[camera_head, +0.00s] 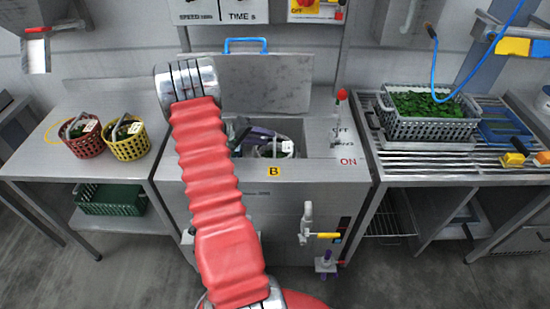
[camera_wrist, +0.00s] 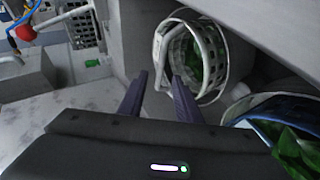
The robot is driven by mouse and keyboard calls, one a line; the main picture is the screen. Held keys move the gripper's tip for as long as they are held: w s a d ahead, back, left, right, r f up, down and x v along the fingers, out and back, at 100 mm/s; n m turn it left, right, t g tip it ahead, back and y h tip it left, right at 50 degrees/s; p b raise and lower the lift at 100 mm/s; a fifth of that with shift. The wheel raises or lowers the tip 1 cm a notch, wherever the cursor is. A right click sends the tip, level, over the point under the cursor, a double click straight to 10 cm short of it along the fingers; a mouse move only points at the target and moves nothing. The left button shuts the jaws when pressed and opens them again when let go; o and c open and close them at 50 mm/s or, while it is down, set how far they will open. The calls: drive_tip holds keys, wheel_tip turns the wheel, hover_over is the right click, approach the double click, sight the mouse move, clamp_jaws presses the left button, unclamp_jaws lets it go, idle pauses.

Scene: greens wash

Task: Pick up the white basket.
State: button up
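The white basket (camera_wrist: 186,58) lies tipped in the wash basin, its mouth turned partly toward the wrist camera. Its lattice wall and pale handle show, with some green inside. In the head view the basket (camera_head: 280,148) is largely hidden by the basin and my gripper. My gripper (camera_wrist: 160,76) is open, its two dark fingers apart and pointing at the near rim; I see nothing held between them. Whether a finger touches the rim I cannot tell. In the head view my gripper (camera_head: 258,133) is down in the opening of machine B.
A blue basket with leaves (camera_wrist: 285,108) is close on the right in the wrist view. The raised lid (camera_head: 265,85) stands behind the opening. A red-knobbed lever (camera_head: 341,97) is to its right. Red (camera_head: 85,146) and yellow (camera_head: 128,147) baskets stand on the left table.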

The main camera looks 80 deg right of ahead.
sight(274, 140)
drive_tip(key=x, duration=0.5)
drive_tip(key=shift+s+a+f, duration=0.1)
drive_tip(key=shift+s+a, duration=0.05)
drive_tip(key=shift+a, duration=0.2)
drive_tip(key=shift+c, duration=0.2)
clamp_jaws()
idle(1.2)
